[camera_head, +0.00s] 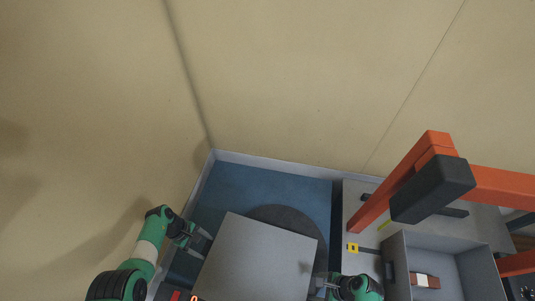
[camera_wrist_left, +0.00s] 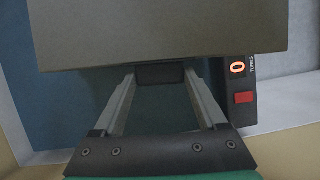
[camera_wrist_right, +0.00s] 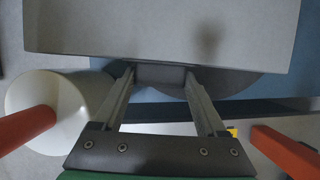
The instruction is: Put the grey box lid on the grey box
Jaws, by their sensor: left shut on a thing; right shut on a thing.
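The grey box lid (camera_head: 258,262) is a flat, light grey square panel over a dark round disc (camera_head: 310,222). My left gripper (camera_head: 205,242) is at its left edge, and my right gripper (camera_head: 324,284) is at its lower right edge. In the left wrist view the fingers (camera_wrist_left: 160,85) are shut on a dark tab at the lid's edge. The right wrist view shows the same with the right fingers (camera_wrist_right: 160,82). Whether the lid touches the disc is hidden. The grey box (camera_head: 398,262) stands open at the right, with a brown-red item with a white band (camera_head: 425,281) inside.
An orange frame (camera_head: 400,180) with a black block (camera_head: 432,190) stands behind the box. A blue surface (camera_head: 265,187) lies behind the lid. A panel with a lit 0 and a red button (camera_wrist_left: 243,97) is near my left gripper. A white cylinder (camera_wrist_right: 85,95) is near my right gripper.

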